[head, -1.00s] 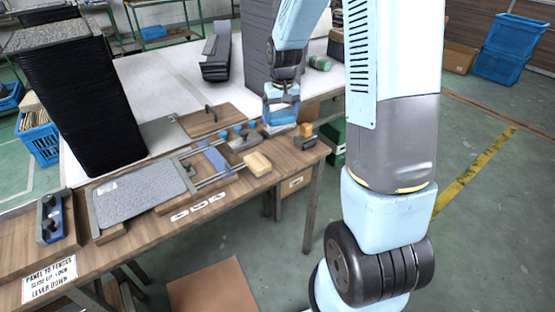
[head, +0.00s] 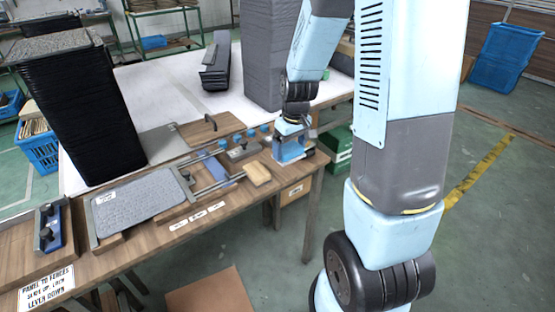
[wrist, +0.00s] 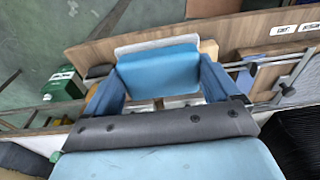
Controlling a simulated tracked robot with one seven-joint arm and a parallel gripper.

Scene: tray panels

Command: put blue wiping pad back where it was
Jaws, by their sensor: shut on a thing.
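The blue wiping pad (wrist: 158,70) is between the two fingers of my gripper (wrist: 160,84) in the wrist view, with a pale edge along its far side. My gripper (head: 290,146) is shut on it. In the head view the pad (head: 291,152) shows low at the right end of the wooden bench, beside a small wooden block with a dark part, which my gripper mostly covers. I cannot tell whether the pad touches the bench top.
A tan wooden block (head: 257,173) lies left of my gripper. A metal-railed fixture with a grey speckled panel (head: 135,198) is further left. Blue knobs (head: 222,145) stand behind. A tall grey stack (head: 265,55) rises behind. A green box (head: 338,145) is right of the bench.

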